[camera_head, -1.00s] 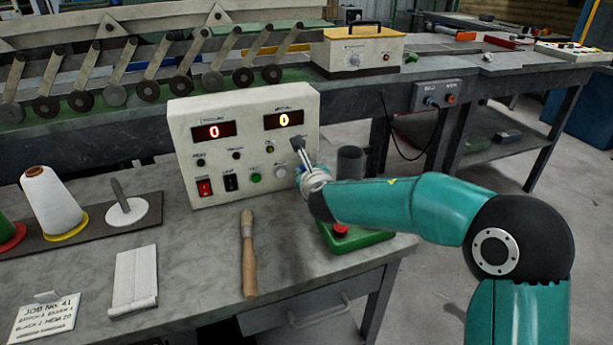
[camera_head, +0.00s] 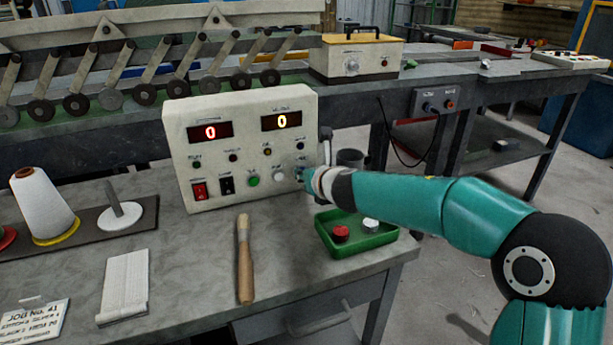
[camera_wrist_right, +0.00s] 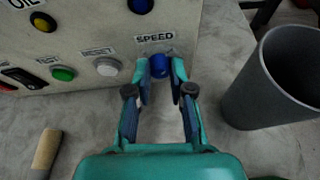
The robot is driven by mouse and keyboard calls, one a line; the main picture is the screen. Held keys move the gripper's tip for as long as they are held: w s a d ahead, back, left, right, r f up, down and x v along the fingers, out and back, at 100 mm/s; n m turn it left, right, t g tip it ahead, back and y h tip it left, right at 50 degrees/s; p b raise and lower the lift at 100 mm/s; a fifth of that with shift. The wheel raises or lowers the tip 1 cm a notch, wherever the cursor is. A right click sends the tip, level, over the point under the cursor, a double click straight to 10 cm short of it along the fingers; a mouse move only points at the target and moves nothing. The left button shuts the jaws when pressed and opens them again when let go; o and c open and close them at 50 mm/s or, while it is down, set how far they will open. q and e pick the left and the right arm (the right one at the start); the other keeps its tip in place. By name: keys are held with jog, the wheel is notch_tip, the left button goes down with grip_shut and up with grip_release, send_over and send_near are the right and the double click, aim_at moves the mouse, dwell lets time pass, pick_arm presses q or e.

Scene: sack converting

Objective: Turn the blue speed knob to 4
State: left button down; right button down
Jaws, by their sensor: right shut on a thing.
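The cream control box (camera_head: 212,162) stands on the grey bench in the head view, with two displays that both read 0. The blue speed knob (camera_wrist_right: 160,66) sits under the SPEED label at the box's lower right in the right wrist view. My right gripper (camera_wrist_right: 160,72) has its two fingers on either side of the knob and is shut on it. In the head view the right gripper (camera_head: 303,175) is at the box's lower right corner and hides the knob. The knob's pointer and scale cannot be read. My left gripper is not in view.
Another blue knob (camera_wrist_right: 141,5) is above the speed knob. A white RESET button (camera_wrist_right: 107,67) and a green button (camera_wrist_right: 63,73) are to its left. A grey cup (camera_wrist_right: 272,80) stands close on the right. A green tray (camera_head: 365,247) and a wooden-handled tool (camera_head: 245,270) lie in front.

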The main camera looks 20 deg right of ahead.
jog(key=c, duration=1)
grip_release()
jog(key=v, duration=1.2)
jog(key=shift+f, duration=0.15)
